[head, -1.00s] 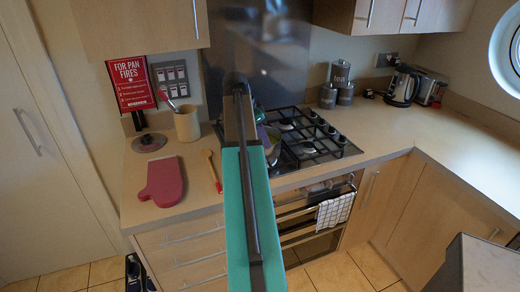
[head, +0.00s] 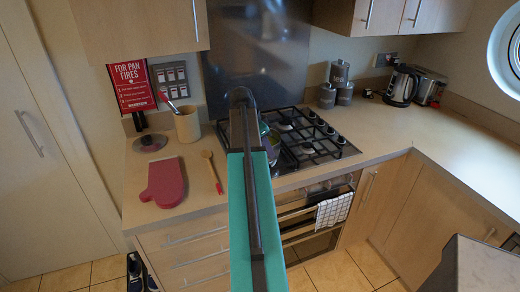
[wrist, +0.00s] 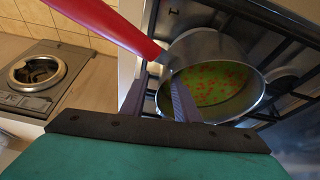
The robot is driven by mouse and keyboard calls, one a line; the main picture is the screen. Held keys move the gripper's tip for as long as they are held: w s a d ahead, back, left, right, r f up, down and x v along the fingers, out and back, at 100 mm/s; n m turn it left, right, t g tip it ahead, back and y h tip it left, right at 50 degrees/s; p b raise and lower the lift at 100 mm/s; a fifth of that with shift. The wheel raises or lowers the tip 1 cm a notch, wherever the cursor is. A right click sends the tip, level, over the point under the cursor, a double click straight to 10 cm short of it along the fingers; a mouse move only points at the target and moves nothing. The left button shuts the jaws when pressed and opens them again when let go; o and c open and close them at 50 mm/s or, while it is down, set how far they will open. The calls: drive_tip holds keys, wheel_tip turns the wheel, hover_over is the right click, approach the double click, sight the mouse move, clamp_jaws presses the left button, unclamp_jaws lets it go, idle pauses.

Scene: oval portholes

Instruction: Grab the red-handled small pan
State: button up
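The small pan (wrist: 205,48) is metal with a red handle (wrist: 110,25), and sits on the hob. It holds a green liquid with orange bits. In the head view the pan (head: 274,148) is mostly hidden behind my arm. My gripper (wrist: 160,98) is open in the wrist view, its two dark fingers apart. One finger is left of the pan's near wall; the other overlaps the pan's near rim and opening. The red handle passes beyond the fingers to the upper left. I cannot tell whether either finger touches the pan.
The black gas hob (head: 315,145) has raised grates around the pan. Left on the worktop are a red oven mitt (head: 163,182), a wooden spoon (head: 212,170), a lid (head: 150,142) and a utensil pot (head: 187,124).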

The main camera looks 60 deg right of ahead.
drive_tip(key=shift+f, duration=0.1)
idle(0.5)
clamp_jaws()
idle(1.2)
